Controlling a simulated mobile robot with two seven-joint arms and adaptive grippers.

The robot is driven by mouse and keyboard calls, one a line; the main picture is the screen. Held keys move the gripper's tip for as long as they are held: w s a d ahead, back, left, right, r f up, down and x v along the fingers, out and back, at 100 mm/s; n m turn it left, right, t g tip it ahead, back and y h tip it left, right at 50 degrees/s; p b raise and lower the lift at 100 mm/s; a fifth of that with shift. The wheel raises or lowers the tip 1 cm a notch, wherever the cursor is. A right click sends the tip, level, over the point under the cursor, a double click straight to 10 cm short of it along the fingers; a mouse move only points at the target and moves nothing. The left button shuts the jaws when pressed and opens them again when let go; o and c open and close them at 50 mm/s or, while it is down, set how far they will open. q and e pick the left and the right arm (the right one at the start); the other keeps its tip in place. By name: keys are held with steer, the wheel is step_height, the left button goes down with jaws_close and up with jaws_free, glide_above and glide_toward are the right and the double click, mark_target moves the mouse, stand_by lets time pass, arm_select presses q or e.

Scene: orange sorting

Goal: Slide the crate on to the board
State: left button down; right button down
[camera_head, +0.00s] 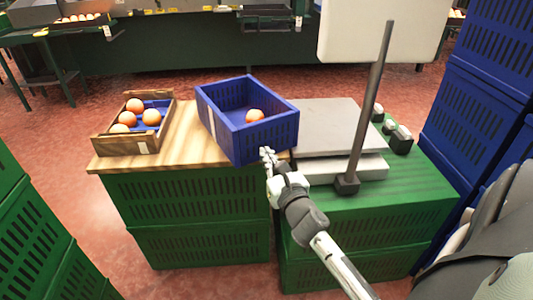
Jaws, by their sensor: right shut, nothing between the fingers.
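A blue crate (224,126) with one orange (254,115) inside stands askew at the right end of a wooden top. Its right part reaches up to the left edge of a grey flat board (325,128), the plate of a scale with a post; whether it overlaps the plate is hard to tell. My right gripper (267,154) is shut and empty at the crate's near right corner, close against its front wall; contact cannot be made out for sure. My left gripper is not in view.
A wooden box (110,145) with several oranges stands on the left of the wooden top (188,146). The scale's dark post (369,95) rises at the plate's right. Green crates (190,205) support everything; tall blue crates (470,100) stand at right.

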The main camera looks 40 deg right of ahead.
mark_target(261, 145)
steer(key=shift+w, duration=0.25)
